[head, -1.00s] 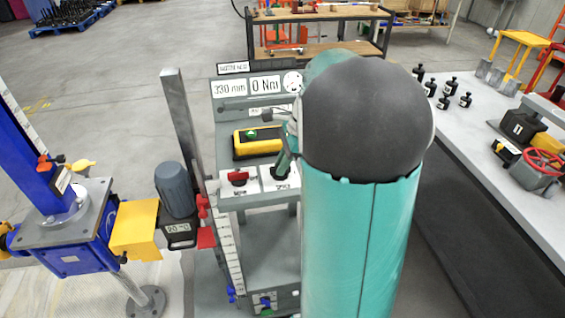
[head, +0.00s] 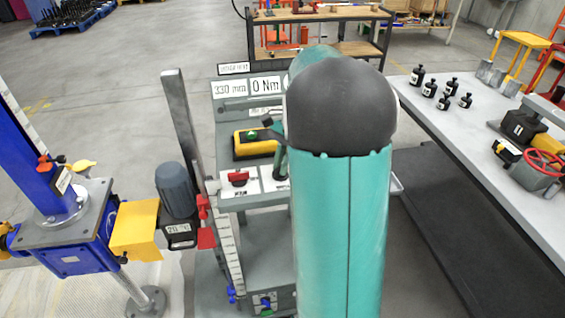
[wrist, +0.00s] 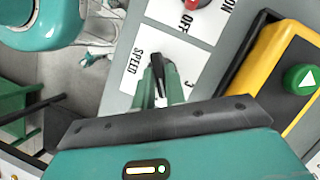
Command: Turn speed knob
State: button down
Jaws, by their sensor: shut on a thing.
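The speed knob (wrist: 156,64) is a small black knob on a white plate (wrist: 127,62) marked SPEED in the wrist view. My gripper (wrist: 159,84), with green fingers, is shut on the knob from both sides. The fingers hide part of the knob. In the head view my gripper (head: 281,163) is at the right side of the control panel, with the plate (head: 268,184) beneath. My arm hides the panel's right part.
A red ON/OFF switch (head: 238,179) is beside the speed plate. A yellow box with a green button (head: 254,143) stands behind it. Displays (head: 229,89) read 330 mm and 0 Nm. A blue screw jack (head: 70,225) stands left; a grey table (head: 475,135) stands right.

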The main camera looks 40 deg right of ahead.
jog(key=n+g, duration=0.1)
jog(key=n, duration=0.1)
jog(key=n+h, duration=0.1)
jog(key=n, duration=0.2)
jog(key=shift+w+n+g, duration=0.2)
jog(key=shift+n+g, duration=0.1)
jog(key=shift+g, duration=0.1)
jog(key=n, duration=0.2)
jog(key=n+g+h, duration=0.1)
jog(key=n, duration=0.2)
jog(key=shift+a+h, duration=0.15)
jog(key=shift+h, duration=0.15)
jog(key=shift+n, duration=0.3)
jog(key=c, duration=1.4)
grip_release()
jog(key=shift+c, duration=0.2)
jog(key=v, duration=1.4)
jog(key=shift+w+f, duration=0.15)
jog(key=shift+w, duration=0.15)
jog(key=shift+a, duration=0.15)
